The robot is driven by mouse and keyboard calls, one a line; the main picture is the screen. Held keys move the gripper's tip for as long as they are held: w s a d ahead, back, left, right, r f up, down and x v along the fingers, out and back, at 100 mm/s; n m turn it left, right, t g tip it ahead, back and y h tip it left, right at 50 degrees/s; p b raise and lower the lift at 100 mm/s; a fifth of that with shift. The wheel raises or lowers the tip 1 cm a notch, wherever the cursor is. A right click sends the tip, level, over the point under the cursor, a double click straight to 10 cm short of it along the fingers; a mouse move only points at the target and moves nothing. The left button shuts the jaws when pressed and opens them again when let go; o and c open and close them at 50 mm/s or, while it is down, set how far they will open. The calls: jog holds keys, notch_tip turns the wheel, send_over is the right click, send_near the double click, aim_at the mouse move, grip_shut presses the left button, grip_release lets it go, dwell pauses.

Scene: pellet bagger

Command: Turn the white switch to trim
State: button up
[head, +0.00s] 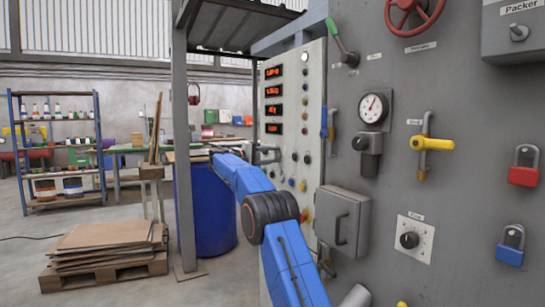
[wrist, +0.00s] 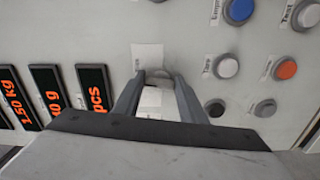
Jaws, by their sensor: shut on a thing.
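My gripper (wrist: 160,76) reaches to the light grey control panel (wrist: 205,35) in the wrist view. Its two fingers are closed on a small pale thing at the panel face, which looks like the white switch (wrist: 158,74). Only a little of it shows between the fingertips. White labels lie above and below it, too blurred to read, so its setting cannot be told. In the head view my gripper (head: 268,155) is at the left part of the panel (head: 312,75), and the switch cannot be made out there.
Orange number displays (wrist: 92,92) are left of the fingers. Several round buttons, including a white one (wrist: 226,67) and an orange one (wrist: 286,69), are close on the right. In the head view a grey box with a handle (head: 343,220) juts out right of my arm.

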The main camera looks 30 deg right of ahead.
jog(key=shift+f+m, duration=0.2)
jog(key=shift+m, duration=2.1)
jog(key=o, duration=1.1)
jog(key=shift+c, duration=0.2)
jog(key=shift+a, duration=0.1)
jog(key=a, duration=1.7)
jog(key=shift+s+a, duration=0.2)
jog(key=shift+s, duration=0.1)
jog(key=shift+r, duration=0.1)
